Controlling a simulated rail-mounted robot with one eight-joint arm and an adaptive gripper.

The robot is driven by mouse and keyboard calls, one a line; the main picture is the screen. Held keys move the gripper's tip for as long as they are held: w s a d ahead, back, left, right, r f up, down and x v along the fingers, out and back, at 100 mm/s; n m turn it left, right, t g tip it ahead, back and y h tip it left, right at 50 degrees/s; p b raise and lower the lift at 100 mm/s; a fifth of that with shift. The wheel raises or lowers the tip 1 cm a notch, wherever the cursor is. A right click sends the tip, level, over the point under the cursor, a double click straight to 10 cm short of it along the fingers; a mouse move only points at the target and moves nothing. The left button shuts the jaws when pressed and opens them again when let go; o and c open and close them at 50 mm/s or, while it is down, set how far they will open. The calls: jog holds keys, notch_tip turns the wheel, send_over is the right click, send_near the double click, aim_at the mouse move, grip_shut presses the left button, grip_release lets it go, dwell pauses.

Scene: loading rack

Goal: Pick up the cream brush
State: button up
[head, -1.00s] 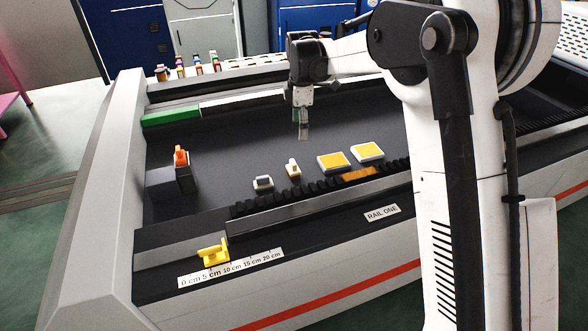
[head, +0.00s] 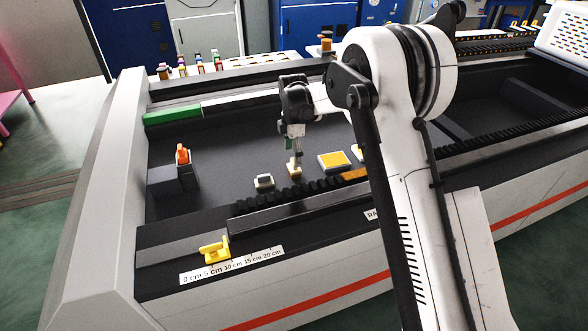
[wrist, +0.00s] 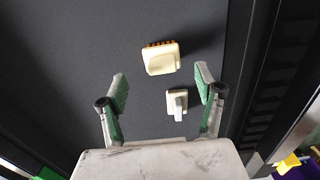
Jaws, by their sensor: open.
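The cream brush (wrist: 160,59) lies on the dark rack floor, a cream block with a row of orange-brown bristles on its far edge in the wrist view. In the head view the cream brush (head: 294,170) shows just below my gripper (head: 298,156) and is partly covered by it. In the wrist view my gripper (wrist: 161,82) is open and empty. Its two green-padded fingers stand apart, and the brush lies just beyond the fingertips, between their lines. I cannot tell the exact height above it.
A smaller cream block with a grey top (wrist: 177,102) lies close to the brush, nearer the right finger; it also shows in the head view (head: 264,181). A yellow-topped pad (head: 334,162) lies to the right. A black toothed rail (head: 275,197) runs along the front.

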jog(key=shift+s+d+f+p, duration=0.1)
jog(key=shift+f+p, duration=0.05)
jog(key=shift+f, duration=1.2)
jog(key=shift+d+f+p, duration=0.1)
jog(key=shift+f+p, duration=0.05)
jog(key=shift+f, duration=1.15)
jog(key=shift+c, duration=0.3)
jog(key=c, duration=1.3)
jog(key=shift+r, duration=0.1)
